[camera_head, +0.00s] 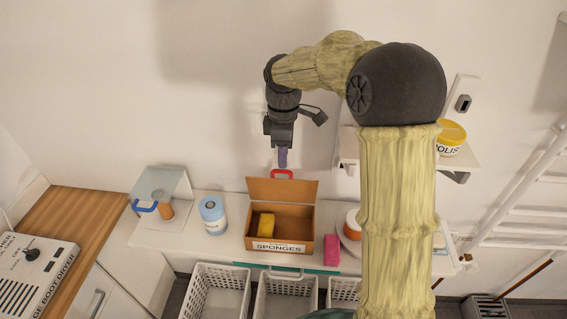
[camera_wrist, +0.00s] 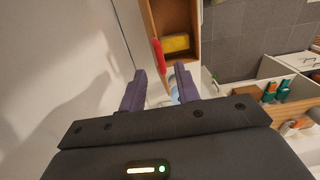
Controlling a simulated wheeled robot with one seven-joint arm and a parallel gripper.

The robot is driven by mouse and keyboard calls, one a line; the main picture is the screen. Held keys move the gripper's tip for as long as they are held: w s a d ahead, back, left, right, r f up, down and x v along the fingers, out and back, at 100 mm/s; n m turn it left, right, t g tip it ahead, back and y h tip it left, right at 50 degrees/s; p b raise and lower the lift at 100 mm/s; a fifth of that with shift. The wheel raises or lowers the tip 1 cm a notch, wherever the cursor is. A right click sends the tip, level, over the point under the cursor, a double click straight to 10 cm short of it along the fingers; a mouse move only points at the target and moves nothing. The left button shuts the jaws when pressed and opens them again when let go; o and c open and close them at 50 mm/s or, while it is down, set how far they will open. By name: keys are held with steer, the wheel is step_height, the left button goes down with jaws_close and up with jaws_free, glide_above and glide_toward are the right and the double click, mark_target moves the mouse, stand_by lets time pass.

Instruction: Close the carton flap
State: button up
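The brown carton (camera_head: 305,226), labelled SPONGES, stands on the white shelf with its top open. Its flap (camera_head: 260,189) stands raised at the back edge, with a red handle (camera_head: 283,174) at its top. A yellow sponge (camera_head: 266,225) lies inside. My gripper (camera_head: 283,165) points down just above the red handle. In the wrist view, my gripper (camera_wrist: 159,72) has its two purple fingers apart with nothing between them. The red handle (camera_wrist: 158,55) shows just beyond the gap, and the sponge (camera_wrist: 175,43) lies in the carton (camera_wrist: 172,12). Contact with the handle cannot be told.
A blue-and-white canister (camera_head: 213,215) stands left of the carton, and a pink block (camera_head: 331,249) stands right of it. A clear angled guard with a blue handle (camera_head: 146,207) is further left. White baskets (camera_head: 287,297) are below. A yellow-lidded jar (camera_head: 451,138) sits on the upper shelf.

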step_height(320, 180, down, 4)
steer(key=shift+s+f, duration=0.1)
jaws_close()
